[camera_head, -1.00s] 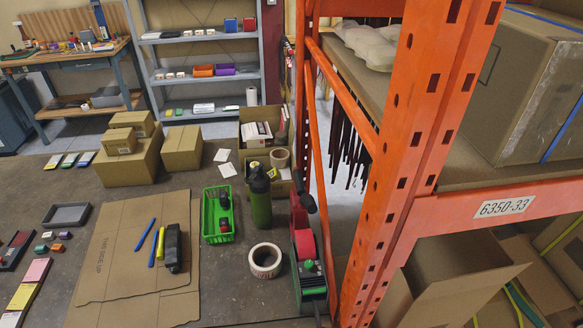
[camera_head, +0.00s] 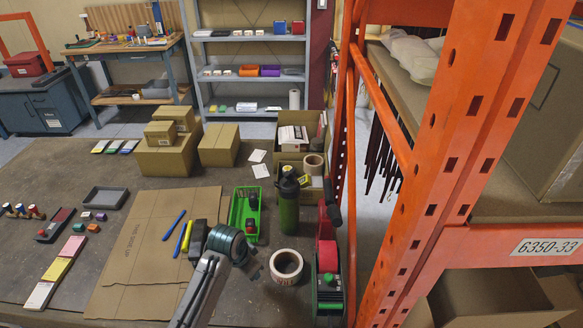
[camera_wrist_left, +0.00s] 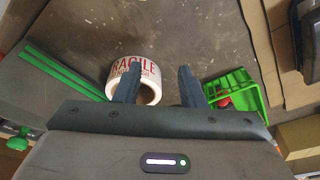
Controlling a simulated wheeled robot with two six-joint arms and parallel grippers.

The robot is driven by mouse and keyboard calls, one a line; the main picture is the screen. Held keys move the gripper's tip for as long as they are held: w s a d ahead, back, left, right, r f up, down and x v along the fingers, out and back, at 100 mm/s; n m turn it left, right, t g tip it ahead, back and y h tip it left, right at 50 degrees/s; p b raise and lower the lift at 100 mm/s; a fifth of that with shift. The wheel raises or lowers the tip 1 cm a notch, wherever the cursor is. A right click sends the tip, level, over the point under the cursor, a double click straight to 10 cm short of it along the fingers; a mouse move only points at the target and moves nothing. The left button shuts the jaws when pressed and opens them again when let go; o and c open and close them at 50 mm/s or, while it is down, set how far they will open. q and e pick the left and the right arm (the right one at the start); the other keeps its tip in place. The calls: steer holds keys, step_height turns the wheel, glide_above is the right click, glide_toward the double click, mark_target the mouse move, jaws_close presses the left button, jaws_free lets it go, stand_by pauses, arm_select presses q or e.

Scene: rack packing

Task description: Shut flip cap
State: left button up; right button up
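A dark green bottle (camera_head: 288,207) with a black flip cap (camera_head: 289,178) stands upright on the table, between the green basket and the tape dispenser. The cap's lid is too small to tell whether it is raised or closed. My left gripper (camera_head: 250,264) reaches in from the bottom, left of the tape roll and in front of the basket, apart from the bottle. In the left wrist view its two fingers (camera_wrist_left: 158,84) are spread with nothing between them. The bottle is not seen in that view. My right gripper is out of view.
A FRAGILE tape roll (camera_head: 286,266) lies beside my left gripper; a red and green tape dispenser (camera_head: 327,270) stands further right by the orange rack post (camera_head: 425,190). The green basket (camera_head: 236,214) holds small items. Open boxes (camera_head: 290,160) stand behind the bottle.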

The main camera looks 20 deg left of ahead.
arm_select(q)
steer(key=w+r+m+h, duration=0.1)
steer(key=w+r+m, duration=0.2)
steer(key=w+r, duration=1)
steer(key=m+h+p, duration=0.1)
steer(key=m+h, duration=0.1)
steer(key=m, duration=0.1)
glide_toward(293, 169)
steer(key=shift+g, duration=0.3)
steer(key=p+x, duration=0.2)
steer(key=x, duration=0.1)
steer(key=p+x, duration=0.2)
steer(key=x, duration=0.2)
steer(key=shift+w+d, duration=0.1)
steer(key=shift+w, duration=0.15)
steer(key=shift+d+f, duration=0.1)
steer(key=shift+f, duration=0.25)
steer(key=shift+w, duration=0.1)
jaws_close()
